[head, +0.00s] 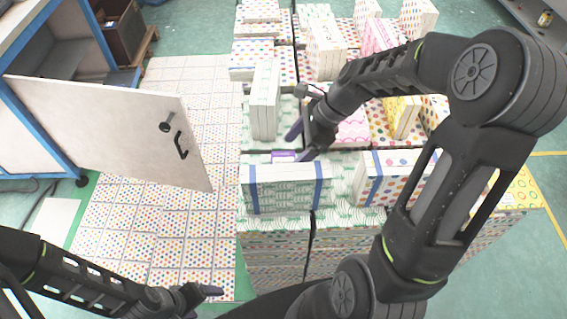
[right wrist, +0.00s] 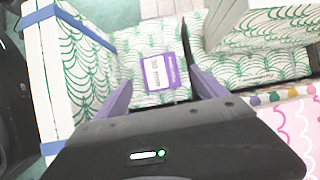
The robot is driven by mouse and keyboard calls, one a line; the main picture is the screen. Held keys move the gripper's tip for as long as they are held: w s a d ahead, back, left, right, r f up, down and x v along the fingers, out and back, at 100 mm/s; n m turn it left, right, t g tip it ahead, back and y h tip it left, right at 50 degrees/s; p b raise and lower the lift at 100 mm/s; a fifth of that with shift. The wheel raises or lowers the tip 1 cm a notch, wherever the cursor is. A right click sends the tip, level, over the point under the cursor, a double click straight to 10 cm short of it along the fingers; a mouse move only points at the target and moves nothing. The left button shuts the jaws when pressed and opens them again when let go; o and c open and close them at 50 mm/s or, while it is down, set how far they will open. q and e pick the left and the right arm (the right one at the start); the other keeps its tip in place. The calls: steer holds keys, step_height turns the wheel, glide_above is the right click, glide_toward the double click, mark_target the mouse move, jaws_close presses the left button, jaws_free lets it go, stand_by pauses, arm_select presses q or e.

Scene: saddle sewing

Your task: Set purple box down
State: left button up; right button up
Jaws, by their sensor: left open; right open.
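The purple box (head: 284,156) is small, with a white label, and lies on the green-and-white patterned surface of the stacked platform. In the right wrist view the purple box (right wrist: 160,73) lies label-up, just beyond and between the spread purple fingers. My right gripper (head: 297,144) is open and empty, close to the box. In the head view a green-patterned package in front hides the box's near side. My left gripper (head: 212,292) is open and empty at the lower left, over the dotted floor tiles.
A green-patterned package with blue straps (head: 285,188) stands in front of the box. A tall white package (head: 265,100) stands behind it. A dotted strapped package (head: 392,175) is to the right. An open white cabinet door (head: 110,125) stands at left.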

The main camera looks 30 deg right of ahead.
mark_target(284, 160)
steer(key=x, duration=0.5)
steer(key=shift+f, duration=0.1)
stand_by(0.6)
steer(key=c, duration=1.7)
step_height(284, 160, up, 10)
steer(key=shift+r+p, duration=0.1)
steer(key=shift+p, duration=0.25)
steer(key=shift+c, duration=0.2)
